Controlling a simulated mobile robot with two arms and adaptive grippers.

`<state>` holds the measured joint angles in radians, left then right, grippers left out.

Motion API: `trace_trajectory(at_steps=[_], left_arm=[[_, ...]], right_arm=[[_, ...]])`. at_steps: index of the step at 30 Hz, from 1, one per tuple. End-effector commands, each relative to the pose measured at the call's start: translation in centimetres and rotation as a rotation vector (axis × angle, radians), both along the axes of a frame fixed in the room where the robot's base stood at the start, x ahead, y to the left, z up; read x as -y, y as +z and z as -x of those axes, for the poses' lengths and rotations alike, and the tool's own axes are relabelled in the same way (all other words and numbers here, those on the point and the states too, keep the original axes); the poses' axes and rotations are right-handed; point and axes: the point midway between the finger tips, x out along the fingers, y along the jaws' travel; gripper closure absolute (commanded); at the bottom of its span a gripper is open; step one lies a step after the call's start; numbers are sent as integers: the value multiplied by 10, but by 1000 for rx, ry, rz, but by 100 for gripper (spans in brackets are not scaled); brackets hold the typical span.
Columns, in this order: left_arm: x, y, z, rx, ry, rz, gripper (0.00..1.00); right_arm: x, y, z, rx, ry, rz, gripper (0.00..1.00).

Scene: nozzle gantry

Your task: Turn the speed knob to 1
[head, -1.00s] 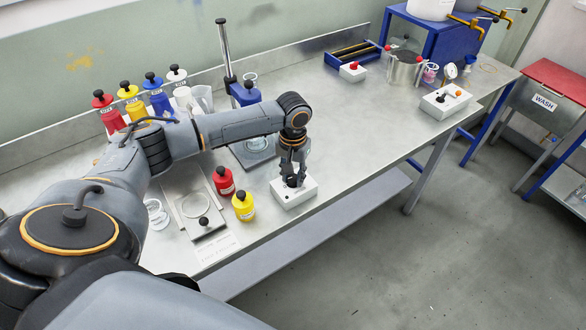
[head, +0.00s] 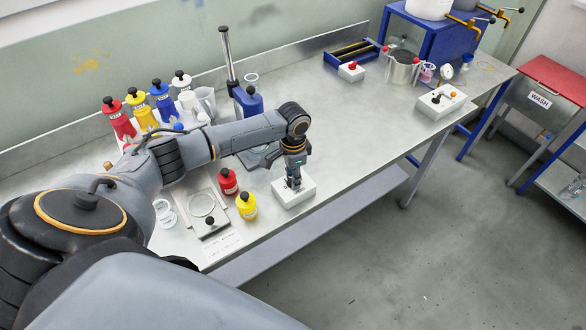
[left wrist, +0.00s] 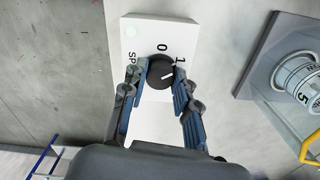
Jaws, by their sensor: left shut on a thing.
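The speed control box (head: 296,194) is a white block near the front edge of the bench. In the left wrist view the box (left wrist: 190,32) has a round black speed knob (left wrist: 160,70) with a white pointer line, and printed marks 0 and 1. The line slants toward the side where the 1 is; I cannot tell whether it meets the mark exactly. My left gripper (head: 293,183) points down over the box. In the left wrist view its fingers (left wrist: 160,78) are shut on the knob, one on each side. My right gripper is not in view.
A red bottle (head: 228,182) and a yellow bottle (head: 246,206) stand just left of the box. A second white box (head: 440,101) is at the far right. Bench space right of the speed box is clear.

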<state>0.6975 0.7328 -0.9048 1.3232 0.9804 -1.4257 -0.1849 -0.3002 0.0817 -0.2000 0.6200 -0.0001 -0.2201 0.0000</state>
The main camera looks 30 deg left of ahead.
Motion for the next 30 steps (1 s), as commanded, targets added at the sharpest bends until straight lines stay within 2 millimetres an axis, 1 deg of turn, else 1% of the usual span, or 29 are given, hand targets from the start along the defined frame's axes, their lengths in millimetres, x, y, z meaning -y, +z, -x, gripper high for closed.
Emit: trace_trajectory(at_steps=[6, 19, 20, 21, 22, 23, 30], left_arm=[[0, 1, -1, 2, -44, 0, 100], [0, 1, -1, 3, -50, 1, 100], [0, 1, -1, 3, -50, 1, 67], [0, 1, -1, 3, -50, 1, 58], [0, 1, -1, 3, -50, 1, 52], [0, 1, -1, 2, -50, 0, 48], [0, 0, 0, 1, -50, 0, 48]], right_arm=[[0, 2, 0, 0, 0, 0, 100], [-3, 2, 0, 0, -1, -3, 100], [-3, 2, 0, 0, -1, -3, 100], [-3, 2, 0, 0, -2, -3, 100], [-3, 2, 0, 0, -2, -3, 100], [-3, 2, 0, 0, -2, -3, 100], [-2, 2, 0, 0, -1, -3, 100]])
